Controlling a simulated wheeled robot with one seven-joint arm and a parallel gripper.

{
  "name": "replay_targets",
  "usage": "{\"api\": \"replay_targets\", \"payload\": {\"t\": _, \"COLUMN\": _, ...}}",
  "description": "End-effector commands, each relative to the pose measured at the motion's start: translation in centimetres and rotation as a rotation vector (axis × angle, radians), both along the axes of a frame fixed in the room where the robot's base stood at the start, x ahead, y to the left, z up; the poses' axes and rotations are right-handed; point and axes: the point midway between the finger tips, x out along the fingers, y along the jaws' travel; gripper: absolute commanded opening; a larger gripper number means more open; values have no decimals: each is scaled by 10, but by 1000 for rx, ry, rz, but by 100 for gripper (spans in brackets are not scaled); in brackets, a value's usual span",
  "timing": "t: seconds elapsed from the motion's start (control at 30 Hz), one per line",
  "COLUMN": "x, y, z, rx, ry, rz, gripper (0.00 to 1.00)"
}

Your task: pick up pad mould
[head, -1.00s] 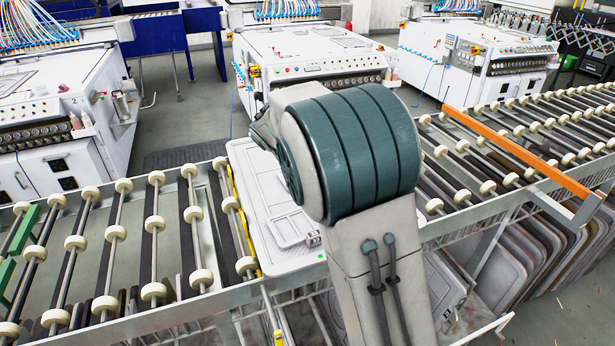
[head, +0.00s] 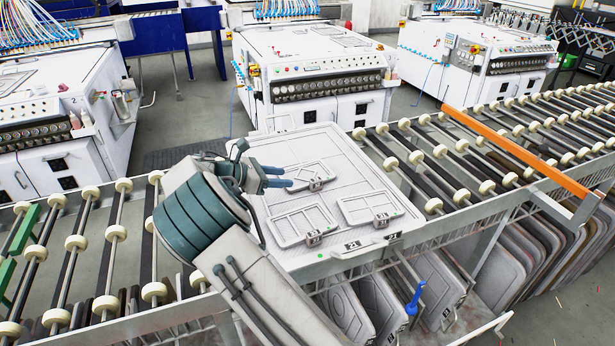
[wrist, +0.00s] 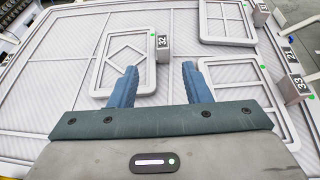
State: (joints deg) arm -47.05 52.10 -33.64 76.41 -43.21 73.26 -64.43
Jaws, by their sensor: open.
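Three thin pale grey moulds with raised frames lie on a large white board (head: 285,150). I cannot tell which is the pad mould. The far mould (head: 307,171) has a diamond in its frame and a tag reading 32; it also shows in the wrist view (wrist: 126,50). A near-left mould (head: 295,225) and a right mould (head: 370,207) each have a tag block. My gripper (head: 291,178) is open and empty, fingers pointing right, beside the far mould's tag. In the wrist view its fingertips (wrist: 160,68) appear just short of that tag; their height is unclear.
The board lies on a roller conveyor (head: 130,240). An orange bar (head: 515,150) crosses the conveyor at the right. White machines (head: 310,65) stand behind. A blue-handled tool (head: 415,298) and several upright boards are below the front rail.

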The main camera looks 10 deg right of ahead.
Motion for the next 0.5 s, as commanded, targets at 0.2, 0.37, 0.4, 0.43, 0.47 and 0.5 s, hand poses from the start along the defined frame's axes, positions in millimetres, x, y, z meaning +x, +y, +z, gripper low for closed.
{"api": "replay_targets", "payload": {"t": 0.2, "x": 10, "y": -38, "z": -15, "rx": 0, "ry": 1, "rz": -3, "gripper": 44}}
{"api": "replay_targets", "payload": {"t": 0.37, "x": 13, "y": -49, "z": -21, "rx": 2, "ry": 1, "rz": -1, "gripper": 44}}
{"api": "replay_targets", "payload": {"t": 0.4, "x": 14, "y": -51, "z": -21, "rx": 2, "ry": 1, "rz": -1, "gripper": 44}}
{"api": "replay_targets", "payload": {"t": 0.43, "x": 14, "y": -53, "z": -21, "rx": 2, "ry": 1, "rz": -1, "gripper": 44}}
{"api": "replay_targets", "payload": {"t": 0.47, "x": 14, "y": -56, "z": -22, "rx": 1, "ry": 1, "rz": -2, "gripper": 44}}
{"api": "replay_targets", "payload": {"t": 0.5, "x": 15, "y": -61, "z": -22, "rx": 1, "ry": 1, "rz": -3, "gripper": 44}}
